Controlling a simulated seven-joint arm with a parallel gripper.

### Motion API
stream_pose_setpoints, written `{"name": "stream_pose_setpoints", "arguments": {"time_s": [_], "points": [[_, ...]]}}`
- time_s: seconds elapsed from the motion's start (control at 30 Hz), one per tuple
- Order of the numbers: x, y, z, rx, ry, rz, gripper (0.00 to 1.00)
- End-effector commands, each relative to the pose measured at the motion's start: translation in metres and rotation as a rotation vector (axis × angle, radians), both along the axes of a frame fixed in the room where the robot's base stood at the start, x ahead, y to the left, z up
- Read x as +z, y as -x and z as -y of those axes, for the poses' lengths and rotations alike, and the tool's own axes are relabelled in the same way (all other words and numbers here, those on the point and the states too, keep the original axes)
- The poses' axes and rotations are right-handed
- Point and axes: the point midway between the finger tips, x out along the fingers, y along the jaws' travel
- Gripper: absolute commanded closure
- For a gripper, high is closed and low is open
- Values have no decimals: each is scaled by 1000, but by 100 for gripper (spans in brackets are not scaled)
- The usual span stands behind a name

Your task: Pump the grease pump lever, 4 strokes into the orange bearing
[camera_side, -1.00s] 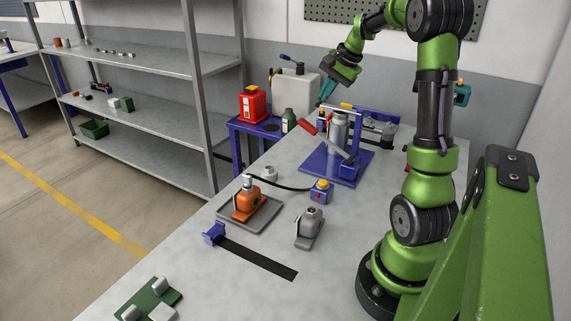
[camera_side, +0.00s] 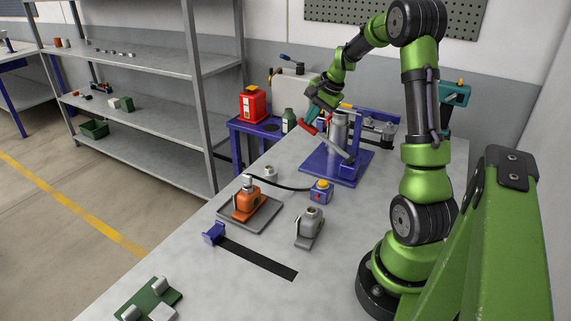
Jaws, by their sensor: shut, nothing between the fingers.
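The grease pump has a silver cylinder (camera_side: 339,132) on a blue base plate (camera_side: 318,162). Its lever, with a red handle (camera_side: 306,127), slants toward the left. My gripper (camera_side: 308,120) is shut and empty, with its teal fingers right at the red handle; I cannot tell whether they touch it. The orange bearing (camera_side: 246,205) sits on a grey plate (camera_side: 264,216). A black hose (camera_side: 285,187) runs from above the bearing toward a blue block with a yellow top (camera_side: 320,192).
A grey bearing (camera_side: 310,222) stands to the right of the orange one. The front of the bench is mostly clear around a black strip (camera_side: 258,261).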

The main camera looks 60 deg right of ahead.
Motion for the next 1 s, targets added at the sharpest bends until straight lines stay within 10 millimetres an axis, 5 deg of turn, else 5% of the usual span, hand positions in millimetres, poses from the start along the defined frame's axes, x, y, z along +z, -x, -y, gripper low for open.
{"name": "stream_pose_setpoints", "arguments": {"time_s": [0.73,1.0], "points": [[-59,-33,-1,3,-1,-387,100],[-75,-36,-1,0,-2,-379,100]]}}
